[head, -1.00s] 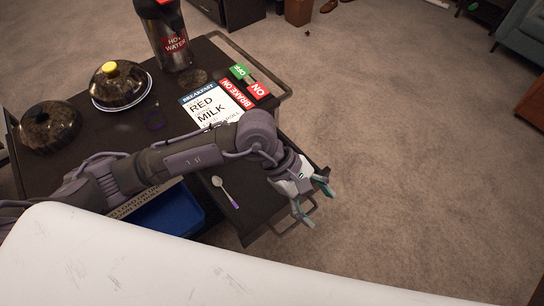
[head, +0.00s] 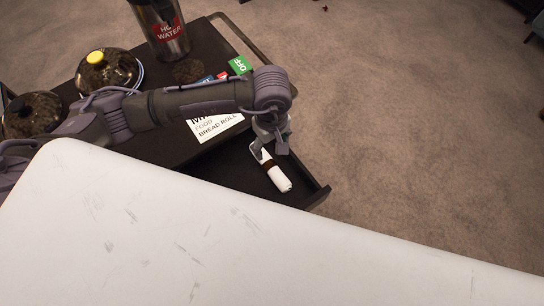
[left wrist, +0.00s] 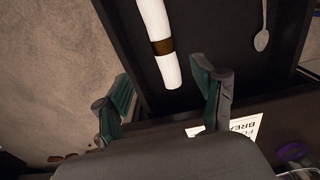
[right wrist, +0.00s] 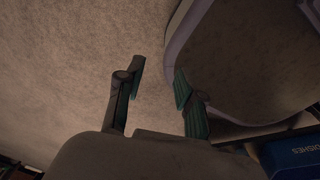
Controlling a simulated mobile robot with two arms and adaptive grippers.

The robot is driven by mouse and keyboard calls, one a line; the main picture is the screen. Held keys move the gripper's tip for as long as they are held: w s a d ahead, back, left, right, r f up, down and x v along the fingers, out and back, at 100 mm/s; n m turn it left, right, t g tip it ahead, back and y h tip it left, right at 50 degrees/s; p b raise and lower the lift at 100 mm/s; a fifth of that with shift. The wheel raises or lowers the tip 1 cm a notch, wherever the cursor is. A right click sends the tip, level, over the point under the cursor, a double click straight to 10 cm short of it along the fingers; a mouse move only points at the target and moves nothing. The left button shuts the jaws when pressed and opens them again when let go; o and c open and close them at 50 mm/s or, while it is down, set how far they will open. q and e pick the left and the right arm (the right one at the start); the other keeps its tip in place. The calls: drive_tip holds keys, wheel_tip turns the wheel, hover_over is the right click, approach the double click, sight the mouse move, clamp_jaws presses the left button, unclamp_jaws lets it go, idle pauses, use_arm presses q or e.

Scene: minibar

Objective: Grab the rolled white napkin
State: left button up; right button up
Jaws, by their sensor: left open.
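The rolled white napkin (head: 282,181) with a brown band lies in the dark open drawer, below my left gripper in the head view. It also shows in the left wrist view (left wrist: 154,22), where its near end reaches between the open fingers. My left gripper (left wrist: 160,78) is open and empty. In the head view my left gripper (head: 270,145) hangs over the napkin's upper end and partly hides it. I cannot tell whether they touch. My right gripper (right wrist: 159,75) is open and empty, with carpet behind it.
A spoon (left wrist: 262,38) lies in the drawer beside the napkin. A menu card (head: 214,128), a hot water flask (head: 168,36) and domed dishes (head: 108,68) stand or lie on the cart top. A blue bin (right wrist: 290,155) shows at the lower right of the right wrist view. Carpet is clear at right.

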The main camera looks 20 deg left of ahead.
use_arm(q)
hover_over(270, 164)
wheel_tip(270, 164, down, 5)
drive_tip(key=shift+d+r, duration=0.15)
drive_tip(key=f+p, duration=0.1)
drive_tip(key=f, duration=0.2)
drive_tip(key=shift+a, duration=0.2)
wheel_tip(270, 164, down, 2)
drive_tip(key=shift+f+p, duration=0.25)
drive_tip(key=shift+p, duration=0.15)
drive_tip(key=shift+f, duration=0.4)
drive_tip(key=c, duration=1.1)
drive_tip(key=shift+c, duration=0.6)
use_arm(e)
drive_tip(key=shift+s+r, duration=0.95)
drive_tip(key=shift+s, duration=0.05)
